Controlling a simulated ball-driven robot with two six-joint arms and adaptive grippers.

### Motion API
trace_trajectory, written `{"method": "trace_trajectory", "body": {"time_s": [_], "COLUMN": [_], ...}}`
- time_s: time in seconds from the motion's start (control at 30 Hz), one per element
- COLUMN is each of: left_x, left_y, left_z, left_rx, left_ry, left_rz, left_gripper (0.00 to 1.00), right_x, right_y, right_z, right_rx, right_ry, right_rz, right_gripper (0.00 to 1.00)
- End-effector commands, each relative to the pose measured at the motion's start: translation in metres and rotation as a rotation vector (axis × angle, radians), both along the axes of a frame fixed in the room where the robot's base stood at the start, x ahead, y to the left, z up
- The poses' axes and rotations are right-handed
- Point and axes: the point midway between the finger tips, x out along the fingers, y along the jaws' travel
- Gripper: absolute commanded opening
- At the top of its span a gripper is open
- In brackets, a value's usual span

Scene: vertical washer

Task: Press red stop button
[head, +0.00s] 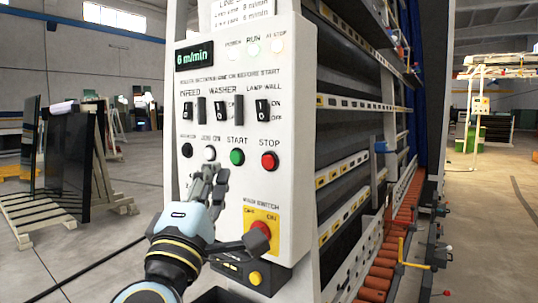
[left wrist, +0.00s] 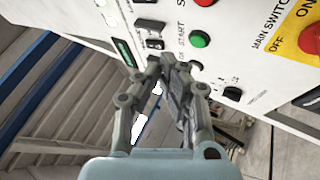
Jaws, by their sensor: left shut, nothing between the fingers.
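The red stop button (head: 269,161) is at the right end of a button row on the white control panel (head: 295,95), under the word STOP. It also shows, cut off by the top edge, in the left wrist view (left wrist: 205,2). My left gripper (head: 217,171) is shut and empty in front of the panel, left of and slightly below the red button. In the left wrist view its fingertips (left wrist: 166,60) are beside the button row, apart from the red button. I cannot tell whether they touch the panel. My right gripper is not in view.
The green START button (head: 237,157) sits between my gripper and the red one. White (head: 210,153) and black (head: 187,150) buttons are to its left. A red main switch (head: 260,232) on a yellow plate is below. Orange rollers (head: 385,258) run along the washer at right.

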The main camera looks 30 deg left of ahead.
Motion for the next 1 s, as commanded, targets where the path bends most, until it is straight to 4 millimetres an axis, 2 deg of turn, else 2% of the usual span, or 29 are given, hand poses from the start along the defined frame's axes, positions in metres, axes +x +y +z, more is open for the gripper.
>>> {"method": "trace_trajectory", "body": {"time_s": [0.33, 0.47, 1.0], "left_x": [0.001, 0.008, 0.076], "left_y": [0.0, -0.001, -0.006], "left_z": [-0.001, -0.001, -0.001], "left_rx": [0.002, 0.0, 0.001], "left_ry": [0.002, 0.001, 0.002], "left_rz": [0.0, 0.0, 0.001], "left_gripper": [0.0, 0.0, 0.0], "right_x": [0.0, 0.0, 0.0], "right_y": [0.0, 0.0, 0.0], "right_z": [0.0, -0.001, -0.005], "right_rx": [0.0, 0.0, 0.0], "right_ry": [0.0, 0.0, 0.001], "right_rz": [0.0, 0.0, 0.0], "right_gripper": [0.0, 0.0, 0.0]}}
